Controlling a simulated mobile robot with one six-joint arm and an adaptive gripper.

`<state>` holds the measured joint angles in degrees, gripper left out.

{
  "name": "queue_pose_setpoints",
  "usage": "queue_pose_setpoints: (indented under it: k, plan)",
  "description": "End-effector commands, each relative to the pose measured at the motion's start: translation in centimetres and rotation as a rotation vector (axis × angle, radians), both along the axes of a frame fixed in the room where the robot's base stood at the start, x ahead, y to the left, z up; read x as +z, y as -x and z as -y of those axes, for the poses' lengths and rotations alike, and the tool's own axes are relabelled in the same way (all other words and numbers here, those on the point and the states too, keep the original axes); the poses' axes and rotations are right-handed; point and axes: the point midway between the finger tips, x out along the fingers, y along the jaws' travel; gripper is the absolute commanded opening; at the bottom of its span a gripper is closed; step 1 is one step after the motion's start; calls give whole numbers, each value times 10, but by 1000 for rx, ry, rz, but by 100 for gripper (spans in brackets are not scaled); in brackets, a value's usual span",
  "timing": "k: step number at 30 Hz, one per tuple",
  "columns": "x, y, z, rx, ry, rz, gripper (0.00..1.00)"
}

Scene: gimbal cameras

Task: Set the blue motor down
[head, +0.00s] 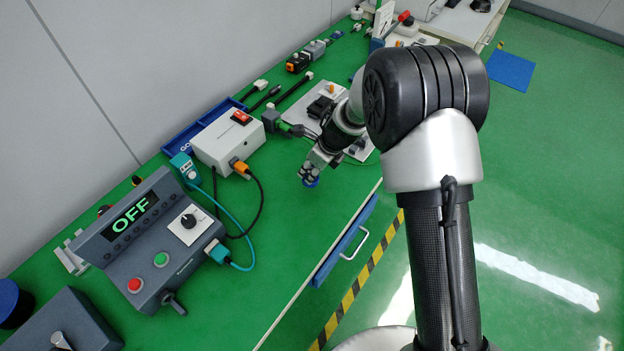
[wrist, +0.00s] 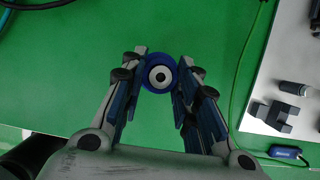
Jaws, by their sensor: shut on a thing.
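The blue motor (wrist: 160,74) is a round blue piece with a pale ring and a dark centre, seen end-on in the wrist view. My gripper (wrist: 159,80) is shut on it, with one finger on each side. In the head view the blue motor (head: 311,182) shows at the tips of my gripper (head: 308,176), over the green bench top near its front edge. I cannot tell whether the motor touches the bench. The lower part of the motor is hidden.
A white box with a red switch (head: 228,142) stands left of my gripper. A grey control panel reading OFF (head: 145,235) is nearer left. A light plate with dark parts (wrist: 285,85) lies to the right in the wrist view. Bare green bench (head: 300,235) lies in front.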

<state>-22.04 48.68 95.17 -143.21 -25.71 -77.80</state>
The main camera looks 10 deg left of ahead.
Motion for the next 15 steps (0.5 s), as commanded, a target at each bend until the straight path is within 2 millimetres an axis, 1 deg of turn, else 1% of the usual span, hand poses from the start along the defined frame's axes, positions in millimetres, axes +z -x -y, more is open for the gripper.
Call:
queue_pose_setpoints:
  k: [4, 7, 15]
  plan:
    - [-25, 0, 0, -1, 1, -2, 0]
    - [-38, 0, 0, -1, 1, -1, 0]
    - [-38, 0, 0, 0, 0, 1, 0]
